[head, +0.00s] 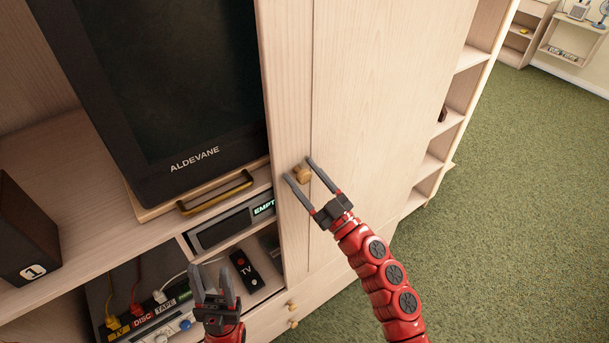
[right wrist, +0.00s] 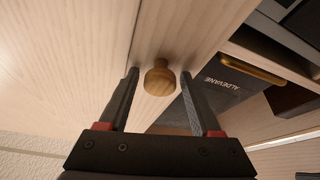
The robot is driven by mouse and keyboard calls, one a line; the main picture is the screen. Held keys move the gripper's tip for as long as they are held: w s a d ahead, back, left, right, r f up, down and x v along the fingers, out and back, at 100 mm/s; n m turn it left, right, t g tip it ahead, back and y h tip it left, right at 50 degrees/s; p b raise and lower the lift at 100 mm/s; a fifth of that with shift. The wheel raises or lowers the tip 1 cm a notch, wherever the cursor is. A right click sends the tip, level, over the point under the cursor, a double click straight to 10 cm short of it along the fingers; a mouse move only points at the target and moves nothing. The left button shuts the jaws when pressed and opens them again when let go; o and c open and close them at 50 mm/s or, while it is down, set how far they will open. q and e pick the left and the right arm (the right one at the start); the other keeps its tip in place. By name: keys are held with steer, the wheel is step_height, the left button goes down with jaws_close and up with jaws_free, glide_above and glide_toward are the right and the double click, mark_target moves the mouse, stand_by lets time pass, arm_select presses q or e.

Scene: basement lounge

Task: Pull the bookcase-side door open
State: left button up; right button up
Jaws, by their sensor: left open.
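The bookcase-side door (head: 375,80) is a tall pale wood panel beside the open shelves, and it looks closed. A round wooden knob (head: 302,174) sits close to the seam at the door's left edge. My right gripper (head: 299,169) is open, with one finger on each side of the knob. In the right wrist view the knob (right wrist: 160,80) stands between the fingertips, with gaps showing on both sides. My left gripper (head: 214,275) is open and empty, low in front of the media shelf.
A TV (head: 170,80) stands in the cabinet's left bay above a brass handle (head: 215,192). A remote (head: 246,270) and cabled devices lie below, with small drawer knobs (head: 292,306) nearby. Open bookcase shelves (head: 450,120) are at the right. Green carpet (head: 510,200) is clear there.

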jaws_close()
stand_by(1.2)
